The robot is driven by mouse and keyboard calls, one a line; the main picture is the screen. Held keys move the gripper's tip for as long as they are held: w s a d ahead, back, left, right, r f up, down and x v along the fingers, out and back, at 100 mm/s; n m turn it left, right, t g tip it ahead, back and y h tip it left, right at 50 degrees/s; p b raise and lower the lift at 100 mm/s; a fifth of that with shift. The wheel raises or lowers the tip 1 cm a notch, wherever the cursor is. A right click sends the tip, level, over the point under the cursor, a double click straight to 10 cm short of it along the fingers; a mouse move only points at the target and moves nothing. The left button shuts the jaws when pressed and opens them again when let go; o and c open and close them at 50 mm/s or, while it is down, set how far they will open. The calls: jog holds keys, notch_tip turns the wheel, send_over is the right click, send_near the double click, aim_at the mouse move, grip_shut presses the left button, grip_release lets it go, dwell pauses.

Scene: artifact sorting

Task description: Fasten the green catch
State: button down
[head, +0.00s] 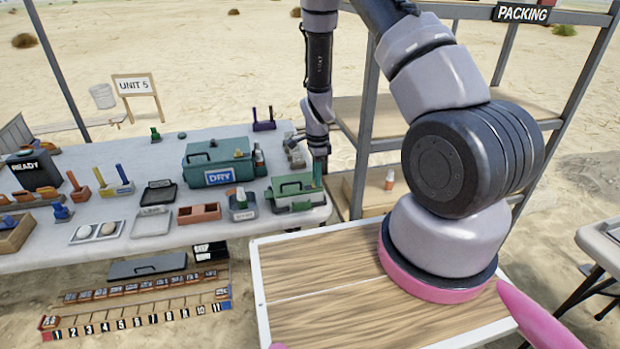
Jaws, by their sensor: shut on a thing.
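A small green box (292,203) with a dark handle on its lid sits at the right end of the white table. My gripper (318,168) points down at the right end of this box. It is shut on a small upright green piece, the green catch (317,179), at the box's right edge. The fingertips are small in the head view and partly hide the catch. I cannot tell how far the catch is turned or whether the lid sits fully down.
A larger green box labelled DRY (217,176) stands behind left. A grey-and-green container (242,207) is beside the small box at left. A red-brown tray (199,213) lies further left. The shelf rack (362,150) rises close to the right of my gripper.

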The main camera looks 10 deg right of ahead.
jog(key=c, duration=0.7)
grip_release()
jog(key=shift+r, duration=0.15)
notch_tip(320, 180, up, 10)
jog(key=shift+r, duration=0.25)
jog(key=s+r+n+t+y, duration=0.1)
jog(key=s+r+n+t, duration=0.15)
jog(key=r, duration=1.05)
jog(key=s+r+n+t+y, duration=0.1)
jog(key=s+r+n, duration=0.3)
jog(key=r, duration=0.9)
jog(key=s+d+r+n+t, duration=0.1)
jog(key=s+r+n, duration=0.1)
jog(key=s+r, duration=0.2)
jog(key=s+r+n+t, duration=0.1)
jog(key=s+r+n, duration=0.2)
jog(key=s, duration=0.3)
jog(key=s+d+r+n+t, duration=0.1)
jog(key=s+r+n, duration=0.1)
jog(key=s+r, duration=0.2)
jog(key=shift+s+d+r+t, duration=0.15)
jog(key=shift+s+t, duration=0.05)
jog(key=shift+s, duration=0.25)
jog(key=shift+s+d+r+t, duration=0.15)
jog(key=shift+s, duration=0.3)
